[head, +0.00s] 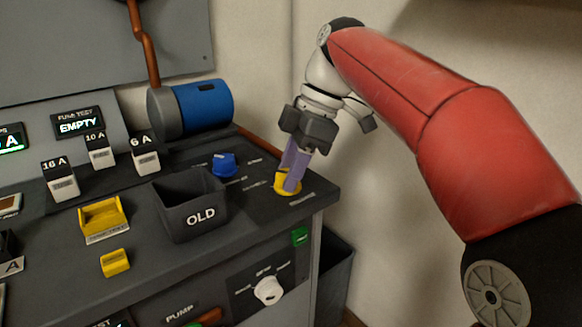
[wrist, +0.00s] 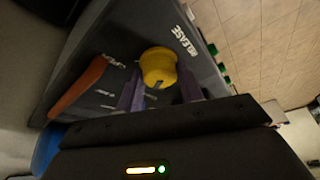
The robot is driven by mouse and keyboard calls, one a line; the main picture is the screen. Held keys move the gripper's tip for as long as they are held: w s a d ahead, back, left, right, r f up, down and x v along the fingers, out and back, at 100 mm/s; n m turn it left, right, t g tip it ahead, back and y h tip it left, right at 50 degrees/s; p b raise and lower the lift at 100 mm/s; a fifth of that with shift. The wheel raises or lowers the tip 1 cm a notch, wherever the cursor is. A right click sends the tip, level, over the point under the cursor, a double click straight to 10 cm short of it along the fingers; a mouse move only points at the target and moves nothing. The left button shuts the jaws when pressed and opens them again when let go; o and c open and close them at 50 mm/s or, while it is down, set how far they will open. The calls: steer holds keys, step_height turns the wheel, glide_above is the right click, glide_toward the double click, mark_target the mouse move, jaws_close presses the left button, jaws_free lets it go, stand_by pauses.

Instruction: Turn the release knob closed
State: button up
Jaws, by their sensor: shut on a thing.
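The release knob is yellow and sits near the right end of the console top, in the head view (head: 287,184). In the wrist view the yellow knob (wrist: 158,68) stands beside the printed word RELEASE. My gripper (head: 291,178) reaches down from above with its purple fingers at the knob. In the wrist view my gripper (wrist: 160,92) has one finger on each side of the knob, shut on it. The fingers hide part of the knob in the head view, and I cannot read its setting.
A blue knob (head: 224,165) and the dark OLD bin (head: 190,208) are left of the release knob. A blue cylinder (head: 203,107) lies behind them. A white knob (head: 268,290) is on the front panel. A wall stands close behind, right of the console.

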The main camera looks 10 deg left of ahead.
steer(key=shift+w+n+g+h, duration=0.1)
steer(key=shift+n+g+h, duration=0.3)
steer(key=shift+n, duration=1)
steer(key=o, duration=1)
